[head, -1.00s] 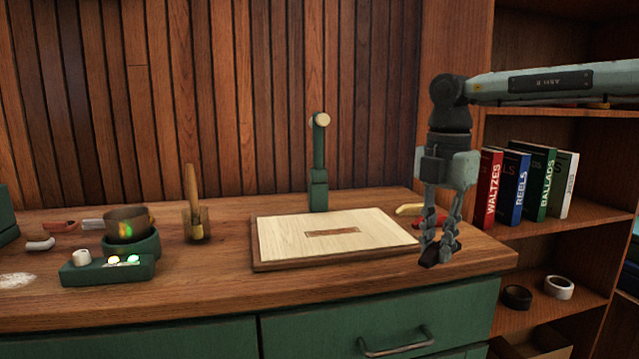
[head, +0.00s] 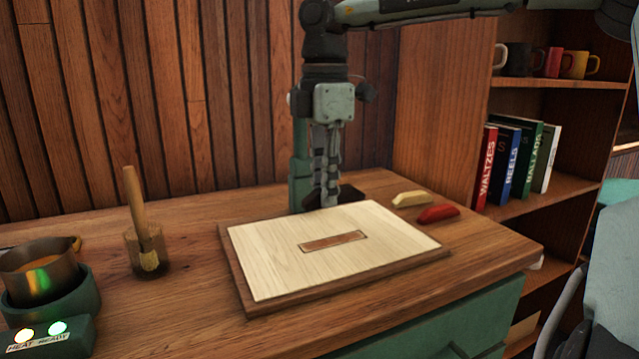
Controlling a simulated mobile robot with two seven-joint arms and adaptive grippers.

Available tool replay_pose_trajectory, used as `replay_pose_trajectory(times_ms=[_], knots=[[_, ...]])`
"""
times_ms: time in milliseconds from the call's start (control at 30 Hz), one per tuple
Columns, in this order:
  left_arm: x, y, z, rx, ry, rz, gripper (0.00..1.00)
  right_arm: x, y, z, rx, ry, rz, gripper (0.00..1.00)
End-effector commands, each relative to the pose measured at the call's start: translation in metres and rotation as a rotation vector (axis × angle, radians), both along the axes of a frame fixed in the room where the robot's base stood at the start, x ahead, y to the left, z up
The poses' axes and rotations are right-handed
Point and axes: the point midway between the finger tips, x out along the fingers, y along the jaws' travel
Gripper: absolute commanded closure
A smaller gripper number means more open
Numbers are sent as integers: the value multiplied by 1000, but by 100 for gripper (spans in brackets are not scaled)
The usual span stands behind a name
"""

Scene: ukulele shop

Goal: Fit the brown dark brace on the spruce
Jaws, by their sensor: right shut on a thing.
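The spruce (head: 270,262) is a pale board lying flat on a brown wooden base on the bench. A brown rectangular patch (head: 333,242) with a dark outline marks its middle. My right gripper (head: 328,198) hangs pointing down over the board's far edge, behind the patch. It is shut on a dark piece, seemingly the dark brace (head: 352,194), whose ends show on both sides of the fingers. The fingers hide its middle. I cannot tell its exact height above the board. My left gripper is not in view.
A cream brace (head: 411,198) and a red brace (head: 438,213) lie right of the board. A green post (head: 300,165) stands behind my right gripper. At left are a brush in a jar (head: 148,250) and a pot (head: 40,275) on a heater. Bare bench lies between.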

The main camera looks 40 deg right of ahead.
Motion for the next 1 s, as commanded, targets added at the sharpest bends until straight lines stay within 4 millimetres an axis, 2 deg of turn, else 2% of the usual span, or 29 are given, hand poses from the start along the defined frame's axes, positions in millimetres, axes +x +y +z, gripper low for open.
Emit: replay_pose_trajectory(times_ms=[367, 700, 833, 1000], knots=[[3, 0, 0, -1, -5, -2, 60, 0, -1, -5, 5, 2, 1, 100], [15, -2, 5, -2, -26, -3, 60, -1, -1, -33, 6, 2, 2, 100], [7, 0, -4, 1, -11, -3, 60, 0, -1, -43, 3, 0, 1, 100], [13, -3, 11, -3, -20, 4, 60, 0, -1, -48, 2, 0, 1, 100]])
